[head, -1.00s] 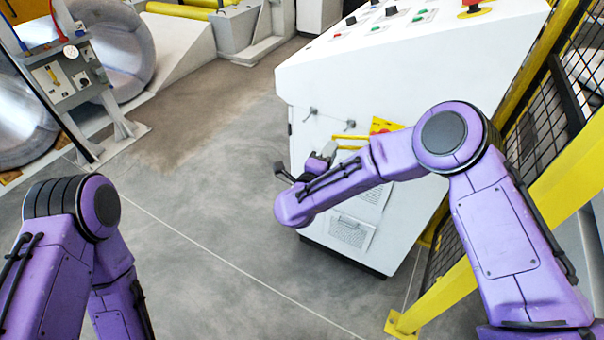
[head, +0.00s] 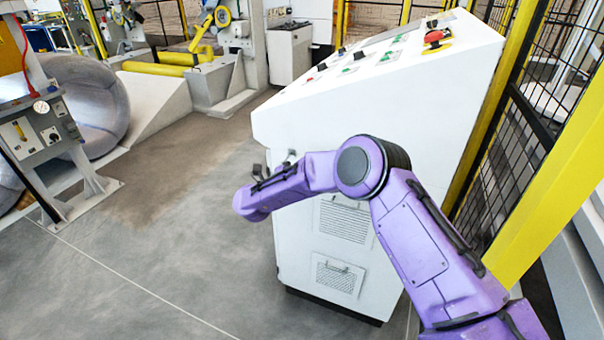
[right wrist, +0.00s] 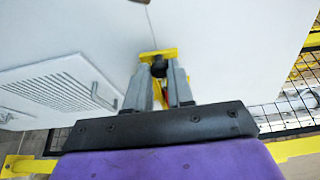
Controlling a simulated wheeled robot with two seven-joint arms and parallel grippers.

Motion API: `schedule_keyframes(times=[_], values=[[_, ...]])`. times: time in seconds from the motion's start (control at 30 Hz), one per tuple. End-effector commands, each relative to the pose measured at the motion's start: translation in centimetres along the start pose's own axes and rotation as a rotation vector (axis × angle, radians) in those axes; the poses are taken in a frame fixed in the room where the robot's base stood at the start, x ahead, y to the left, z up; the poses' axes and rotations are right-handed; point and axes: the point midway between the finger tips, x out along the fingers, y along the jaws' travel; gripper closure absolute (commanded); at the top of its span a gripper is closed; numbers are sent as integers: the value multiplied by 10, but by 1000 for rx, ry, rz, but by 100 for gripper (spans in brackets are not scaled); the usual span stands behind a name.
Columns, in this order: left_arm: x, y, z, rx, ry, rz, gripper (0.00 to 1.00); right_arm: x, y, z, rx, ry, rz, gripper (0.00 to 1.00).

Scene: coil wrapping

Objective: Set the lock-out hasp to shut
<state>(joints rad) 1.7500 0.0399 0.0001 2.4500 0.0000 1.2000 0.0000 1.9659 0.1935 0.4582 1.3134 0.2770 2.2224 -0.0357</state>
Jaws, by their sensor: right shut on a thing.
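My right gripper (right wrist: 159,70) is shut on the yellow lock-out hasp (right wrist: 157,54) at the white cabinet's face, in the right wrist view. Only a short yellow part of the hasp shows above the fingertips, with a dark piece between the fingers. A bit of red and yellow shows lower between the fingers. In the head view my right forearm and wrist cover the hasp and fingertips, so the hasp's angle cannot be told. My left gripper is in neither view.
The white control cabinet (head: 345,115) has a red emergency button (head: 437,37) on its sloped top. A vented panel (right wrist: 62,88) is beside my gripper. A yellow-framed mesh fence (head: 545,80) stands close on the right. The grey floor (head: 160,240) at left is clear.

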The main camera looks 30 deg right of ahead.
Motion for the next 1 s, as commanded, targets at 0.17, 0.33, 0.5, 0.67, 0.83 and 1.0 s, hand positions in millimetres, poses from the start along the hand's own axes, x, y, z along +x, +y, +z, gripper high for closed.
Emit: schedule_keyframes(times=[0.17,0.33,0.5,0.67,0.83,1.0], values=[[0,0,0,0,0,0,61,3,-2,0,5,6,-3,100],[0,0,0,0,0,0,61,3,-2,0,6,5,-4,55],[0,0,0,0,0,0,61,1,-2,1,5,2,-3,52],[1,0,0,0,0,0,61,-3,-1,2,4,-2,-2,52],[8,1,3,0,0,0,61,-34,0,3,6,-5,-4,52],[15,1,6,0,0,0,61,-74,0,2,6,-3,-4,52]])
